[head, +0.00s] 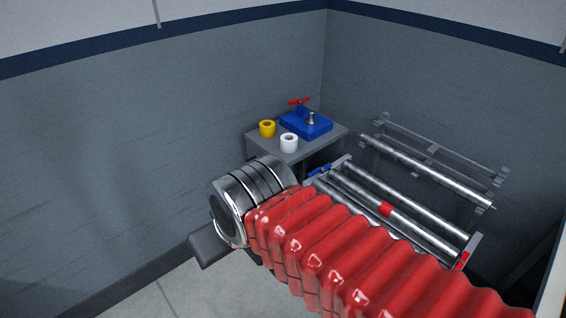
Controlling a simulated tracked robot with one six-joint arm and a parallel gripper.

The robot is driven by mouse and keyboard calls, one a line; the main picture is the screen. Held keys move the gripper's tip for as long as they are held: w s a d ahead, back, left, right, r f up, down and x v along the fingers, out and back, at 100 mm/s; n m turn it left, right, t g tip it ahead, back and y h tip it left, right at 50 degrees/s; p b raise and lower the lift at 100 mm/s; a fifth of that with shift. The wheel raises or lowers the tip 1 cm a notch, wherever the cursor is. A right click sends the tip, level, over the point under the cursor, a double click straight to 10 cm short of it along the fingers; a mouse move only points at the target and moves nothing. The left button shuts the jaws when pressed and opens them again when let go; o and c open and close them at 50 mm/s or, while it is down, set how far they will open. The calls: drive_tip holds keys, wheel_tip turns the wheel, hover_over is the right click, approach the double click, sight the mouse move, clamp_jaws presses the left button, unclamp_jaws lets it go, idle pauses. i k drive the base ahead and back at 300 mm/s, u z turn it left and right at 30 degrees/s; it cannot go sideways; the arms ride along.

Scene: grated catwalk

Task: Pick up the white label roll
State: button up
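The white label roll (289,143) stands upright on the front part of a small grey table (284,153), with its hollow core showing from above. My arm, with a red ribbed sleeve and a shiny metal joint, crosses the lower middle of the head view, in front of and below the table. The roll shows whole above the arm. No gripper fingers show, so I cannot see where my gripper is relative to the roll or whether it holds anything.
A yellow roll (267,129) stands left of the white one. Behind is a blue block (306,125) with a red-handled valve (299,102) and a metal fitting (311,118). Metal pipes (412,213) with a red band run right of the table. Grey walls (130,160) close the corner.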

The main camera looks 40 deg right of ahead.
sight(289, 143)
drive_tip(key=z, duration=1.8)
drive_tip(key=i, duration=1.1)
